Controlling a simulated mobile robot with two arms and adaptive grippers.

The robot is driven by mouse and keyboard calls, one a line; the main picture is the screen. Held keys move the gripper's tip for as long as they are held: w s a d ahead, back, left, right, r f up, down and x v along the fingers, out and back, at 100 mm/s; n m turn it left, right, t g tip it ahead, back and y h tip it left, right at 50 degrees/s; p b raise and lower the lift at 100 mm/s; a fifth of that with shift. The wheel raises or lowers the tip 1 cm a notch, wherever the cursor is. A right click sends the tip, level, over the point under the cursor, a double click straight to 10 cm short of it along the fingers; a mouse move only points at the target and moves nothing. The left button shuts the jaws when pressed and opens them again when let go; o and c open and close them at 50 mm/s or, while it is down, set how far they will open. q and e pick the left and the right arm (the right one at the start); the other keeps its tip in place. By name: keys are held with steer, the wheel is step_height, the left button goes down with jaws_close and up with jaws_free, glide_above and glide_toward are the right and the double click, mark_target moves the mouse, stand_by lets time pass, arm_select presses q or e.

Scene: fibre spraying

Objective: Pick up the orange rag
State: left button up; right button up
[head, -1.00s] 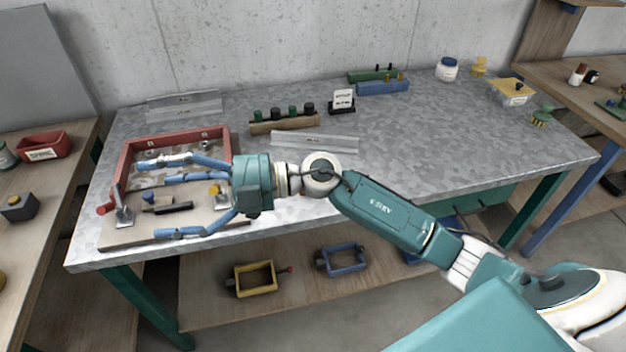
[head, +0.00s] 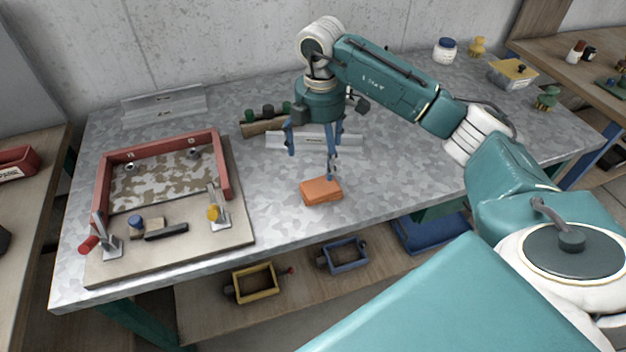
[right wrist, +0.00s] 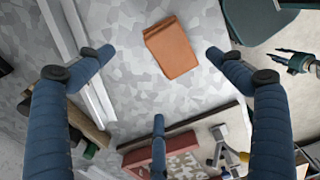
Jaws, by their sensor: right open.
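The orange rag (head: 321,191) is a folded block lying flat on the grey mottled worktable (head: 400,165), right of the red-framed mould. My right gripper (head: 318,155) points down above the table, just behind and above the rag, with its blue fingers spread and empty. In the right wrist view the rag (right wrist: 172,47) lies below, between the two side fingers and toward the top of the picture. The right gripper's fingers (right wrist: 158,75) are apart and do not touch it. My left gripper (right wrist: 297,62) shows small at the right edge of that view, too small to read.
The mould with red walls (head: 102,190) and its clamps stands at the left. A metal angle strip (head: 280,141) and a wooden block with knobs (head: 257,128) lie behind the rag. The table's front edge is close; the surface right of the rag is clear.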

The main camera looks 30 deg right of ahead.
mark_target(319, 181)
steer(key=f, duration=0.2)
steer(key=s+f+p, duration=0.1)
steer(key=shift+s+a+f, duration=0.1)
steer(key=shift+s+f, duration=0.1)
steer(key=shift+f, duration=0.2)
steer(key=shift+w+f, duration=0.15)
steer(key=shift+f, duration=0.2)
step_height(319, 181, down, 4)
steer(key=shift+w+a+f+p, duration=0.1)
steer(key=shift+f+p, duration=0.1)
steer(key=shift+p, duration=1)
steer(key=shift+f, duration=0.2)
steer(key=c, duration=1.3)
arm_select(q)
steer(key=s+r, duration=0.3)
steer(key=s, duration=0.2)
steer(key=shift+s+a+r+g, duration=0.15)
steer(key=shift+g, duration=0.15)
arm_select(e)
steer(key=shift+o, duration=0.2)
